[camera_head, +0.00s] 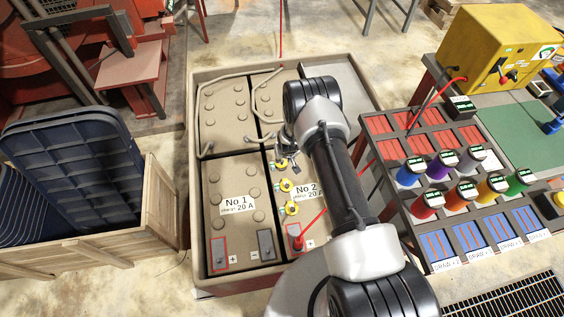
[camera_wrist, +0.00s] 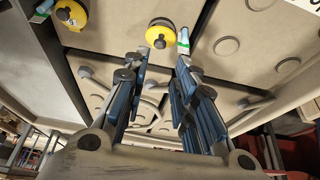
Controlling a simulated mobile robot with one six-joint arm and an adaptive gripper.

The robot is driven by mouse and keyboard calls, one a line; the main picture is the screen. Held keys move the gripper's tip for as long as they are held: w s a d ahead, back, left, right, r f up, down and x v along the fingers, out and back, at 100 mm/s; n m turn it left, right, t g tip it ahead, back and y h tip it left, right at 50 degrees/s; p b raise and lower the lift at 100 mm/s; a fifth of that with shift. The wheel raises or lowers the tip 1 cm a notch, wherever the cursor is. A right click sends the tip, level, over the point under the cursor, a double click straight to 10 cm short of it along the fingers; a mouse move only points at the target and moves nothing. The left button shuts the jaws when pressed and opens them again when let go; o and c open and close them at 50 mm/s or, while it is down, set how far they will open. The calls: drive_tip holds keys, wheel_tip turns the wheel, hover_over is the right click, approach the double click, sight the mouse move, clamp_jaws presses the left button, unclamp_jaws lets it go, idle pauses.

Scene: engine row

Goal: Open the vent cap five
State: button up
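Battery No 2 (camera_head: 310,225) carries yellow caps with dark knobs in a column: an upper one (camera_head: 281,164), a middle one (camera_head: 285,185) and a lower one (camera_head: 291,208). I cannot read which is cap five. My gripper (camera_head: 287,152) is just above the upper cap in the head view, partly hidden by my arm. In the wrist view my gripper (camera_wrist: 163,60) has its blue fingers apart with nothing between them. Another yellow cap (camera_wrist: 72,14) is at upper left.
Battery No 1 (camera_head: 238,215) has plain beige caps. The batteries stand in a beige tray (camera_head: 197,120). A red cable (camera_head: 312,222) rises from battery No 2. A rack with coloured cups (camera_head: 428,203) stands at right; a wooden crate (camera_head: 160,205) is at left.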

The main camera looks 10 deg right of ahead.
drive_tip(key=b+x, duration=0.4)
drive_tip(key=x, duration=0.6)
drive_tip(key=shift+w+f, duration=0.2)
drive_tip(key=shift+c, duration=0.6)
clamp_jaws()
